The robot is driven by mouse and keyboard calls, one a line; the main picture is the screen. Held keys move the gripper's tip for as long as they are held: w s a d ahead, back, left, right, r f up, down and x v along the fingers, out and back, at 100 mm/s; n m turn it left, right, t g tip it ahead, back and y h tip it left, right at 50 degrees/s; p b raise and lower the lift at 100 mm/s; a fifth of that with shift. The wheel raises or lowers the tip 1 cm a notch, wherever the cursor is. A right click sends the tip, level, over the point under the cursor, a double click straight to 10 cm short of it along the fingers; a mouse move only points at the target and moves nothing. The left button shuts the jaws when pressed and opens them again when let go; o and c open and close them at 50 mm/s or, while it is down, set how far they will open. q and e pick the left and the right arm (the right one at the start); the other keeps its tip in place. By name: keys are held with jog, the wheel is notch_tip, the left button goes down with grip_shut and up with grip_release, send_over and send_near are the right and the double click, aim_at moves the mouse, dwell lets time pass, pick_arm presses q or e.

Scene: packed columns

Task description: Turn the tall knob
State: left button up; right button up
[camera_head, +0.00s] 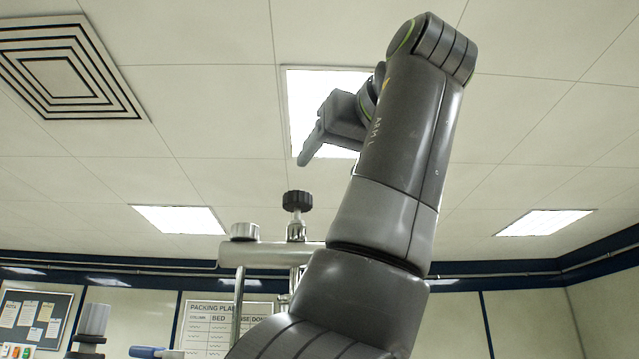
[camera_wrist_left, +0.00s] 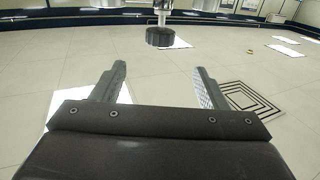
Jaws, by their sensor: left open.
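A black ribbed knob (camera_head: 297,200) stands upright on a metal stem above a horizontal metal pipe in the head view. It also shows in the left wrist view (camera_wrist_left: 160,38), at the top centre beyond the fingertips, where the picture appears upside down. My left gripper (camera_head: 304,160) is above the knob in the head view and apart from it. In the left wrist view its two fingers (camera_wrist_left: 160,70) are spread with nothing between them. My left arm hides the pipe's right part. My right gripper is not in view.
A grey-topped fitting (camera_head: 95,318) and a blue handle (camera_head: 146,352) are at the lower left. A packing plan board (camera_head: 207,325) hangs behind. The space around the knob's top looks clear.

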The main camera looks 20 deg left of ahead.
pick_arm(q)
jog(key=v, duration=0.2)
jog(key=shift+s+d, duration=0.2)
dwell(0.6)
